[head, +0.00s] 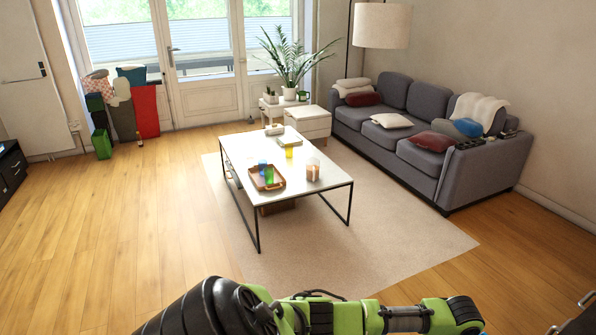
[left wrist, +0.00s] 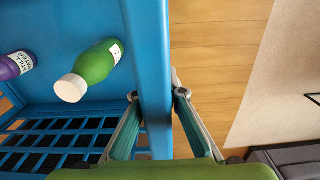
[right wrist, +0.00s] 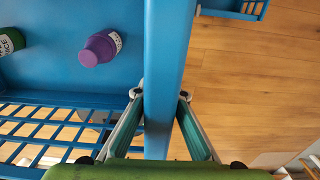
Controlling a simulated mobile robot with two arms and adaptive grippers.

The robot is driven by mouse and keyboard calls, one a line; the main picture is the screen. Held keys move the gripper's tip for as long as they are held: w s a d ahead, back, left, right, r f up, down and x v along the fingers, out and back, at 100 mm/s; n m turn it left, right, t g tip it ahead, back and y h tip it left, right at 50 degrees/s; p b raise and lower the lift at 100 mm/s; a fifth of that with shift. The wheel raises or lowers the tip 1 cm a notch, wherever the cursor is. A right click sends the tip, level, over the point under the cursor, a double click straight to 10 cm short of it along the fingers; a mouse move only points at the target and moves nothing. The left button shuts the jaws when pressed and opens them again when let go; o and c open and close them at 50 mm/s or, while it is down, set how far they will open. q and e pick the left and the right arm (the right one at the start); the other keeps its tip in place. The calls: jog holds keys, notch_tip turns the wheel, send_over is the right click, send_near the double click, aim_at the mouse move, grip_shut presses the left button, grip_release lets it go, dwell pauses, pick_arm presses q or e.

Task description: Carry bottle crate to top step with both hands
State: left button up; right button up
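The blue bottle crate shows in both wrist views; its wall stands upright in the left wrist view (left wrist: 150,40) and in the right wrist view (right wrist: 163,40). My left gripper (left wrist: 157,94) has one finger on each side of a crate wall and appears closed on it. My right gripper (right wrist: 160,94) straddles a crate wall the same way. Inside are a green bottle (left wrist: 97,62) with a white cap and a purple bottle (right wrist: 100,47). The head view shows no clear part of the crate, and neither fingertip pair. The top step is not identifiable.
Wooden floor (head: 130,220) is open on the left. A white coffee table (head: 235,150) stands on a pale rug (head: 400,240), with a grey sofa (head: 480,170) at right. Another blue slotted piece (right wrist: 240,8) shows at the right wrist view's top right.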

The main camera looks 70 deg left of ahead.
pick_arm(q)
jog(key=shift+d, duration=0.35)
dwell(0.4)
jog(key=shift+a+f, duration=0.35)
jog(key=shift+a, duration=0.15)
dwell(0.8)
jog(key=shift+r, duration=0.1)
jog(key=shift+f, duration=0.2)
dwell(0.3)
jog(key=o, duration=0.3)
jog(key=shift+d, duration=0.25)
dwell(0.4)
